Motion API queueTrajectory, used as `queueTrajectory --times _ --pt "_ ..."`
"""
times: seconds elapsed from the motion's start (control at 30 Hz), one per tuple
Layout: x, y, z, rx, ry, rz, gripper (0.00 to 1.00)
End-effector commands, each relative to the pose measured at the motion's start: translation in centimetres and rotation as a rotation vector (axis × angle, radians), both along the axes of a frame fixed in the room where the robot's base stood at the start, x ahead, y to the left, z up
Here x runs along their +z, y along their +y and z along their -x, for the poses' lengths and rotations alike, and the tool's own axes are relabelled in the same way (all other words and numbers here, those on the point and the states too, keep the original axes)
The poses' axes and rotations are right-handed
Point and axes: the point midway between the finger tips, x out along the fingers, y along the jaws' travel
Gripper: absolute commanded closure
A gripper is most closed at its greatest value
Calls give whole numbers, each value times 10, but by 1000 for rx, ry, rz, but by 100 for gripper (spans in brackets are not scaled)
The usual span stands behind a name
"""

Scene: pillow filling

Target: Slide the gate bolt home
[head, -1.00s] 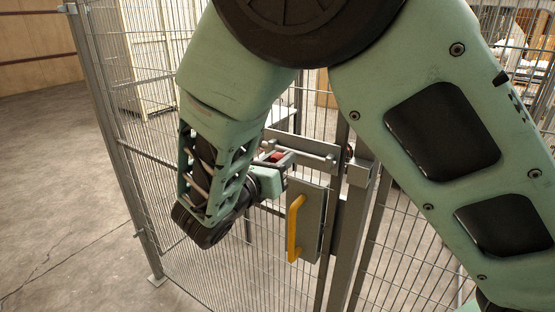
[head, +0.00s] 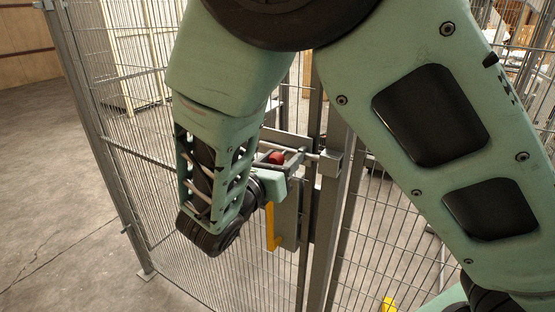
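The gate bolt (head: 310,155) is a grey horizontal rod on the mesh gate, with a red knob (head: 276,158). Its right end reaches the square keeper block (head: 331,163) on the gate post; how deep it sits inside is not clear. My gripper (head: 292,162) is at the bolt, with its fingers around the red knob. I cannot tell whether they clamp it or only surround it. My wrist and forearm hide the bolt's left part.
A yellow handle (head: 272,228) on a grey plate (head: 289,215) hangs just below my gripper. Mesh fence panels (head: 385,225) stand on both sides of the post (head: 325,235). Open concrete floor (head: 50,190) lies to the left.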

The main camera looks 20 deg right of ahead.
Motion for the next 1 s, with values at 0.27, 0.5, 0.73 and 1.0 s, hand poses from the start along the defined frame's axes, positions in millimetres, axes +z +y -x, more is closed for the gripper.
queueTrajectory --times 0.27,0.5,0.73,1.0 --pt "-1 3 0 5 -1 -2 50" --pt "-4 32 20 8 -2 -4 50" --pt "-4 76 53 9 -2 -4 50" --pt "-3 121 86 5 -1 -3 50"
